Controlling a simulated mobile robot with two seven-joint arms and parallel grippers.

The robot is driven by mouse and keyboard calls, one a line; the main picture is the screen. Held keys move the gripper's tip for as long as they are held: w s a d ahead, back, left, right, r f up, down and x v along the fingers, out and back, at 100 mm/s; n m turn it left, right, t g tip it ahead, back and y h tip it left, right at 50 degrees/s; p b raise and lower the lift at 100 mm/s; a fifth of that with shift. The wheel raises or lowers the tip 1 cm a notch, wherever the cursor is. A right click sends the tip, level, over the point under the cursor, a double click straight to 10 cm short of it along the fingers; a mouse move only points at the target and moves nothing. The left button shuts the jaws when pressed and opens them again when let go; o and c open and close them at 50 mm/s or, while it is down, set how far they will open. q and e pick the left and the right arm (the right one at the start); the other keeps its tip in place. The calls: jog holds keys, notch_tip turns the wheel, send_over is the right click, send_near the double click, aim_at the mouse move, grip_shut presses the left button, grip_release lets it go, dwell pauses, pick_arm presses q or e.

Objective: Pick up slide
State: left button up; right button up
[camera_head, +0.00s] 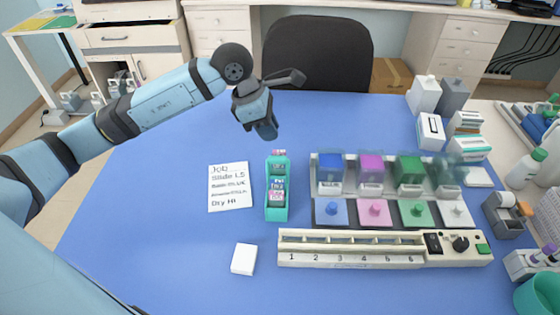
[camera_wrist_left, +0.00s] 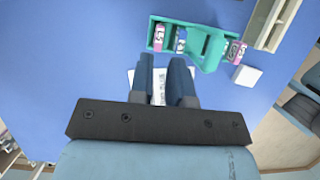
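A teal slide holder (camera_head: 269,205) stands upright on the blue table, holding several slides with pink and blue labelled ends. One pink slide end (camera_head: 279,153) shows at its far end, and more labels sit lower down. The left wrist view shows the holder (camera_wrist_left: 207,45) with a pink slide end (camera_wrist_left: 158,38), a blue one (camera_wrist_left: 181,40) and another pink one (camera_wrist_left: 236,50). My left gripper (camera_head: 268,132) is above the table, beyond the holder and apart from it. Its fingers (camera_wrist_left: 162,62) have a gap between them and hold nothing. My right gripper is out of view.
A white job card (camera_head: 230,187) reading "Slide L5" lies left of the holder. Staining jars (camera_head: 371,170) and coloured lids stand to the right. A numbered long rack (camera_head: 350,260) and a white block (camera_head: 244,259) are nearer. The left of the table is clear.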

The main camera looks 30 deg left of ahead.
aim_at(279, 151)
pick_arm(q)
jog(key=shift+x, duration=1.25)
jog(key=x, duration=0.5)
jog(key=shift+s+a+f+p, duration=0.15)
jog(key=shift+a+f+p, duration=0.05)
jog(key=shift+a+p, duration=0.1)
grip_shut()
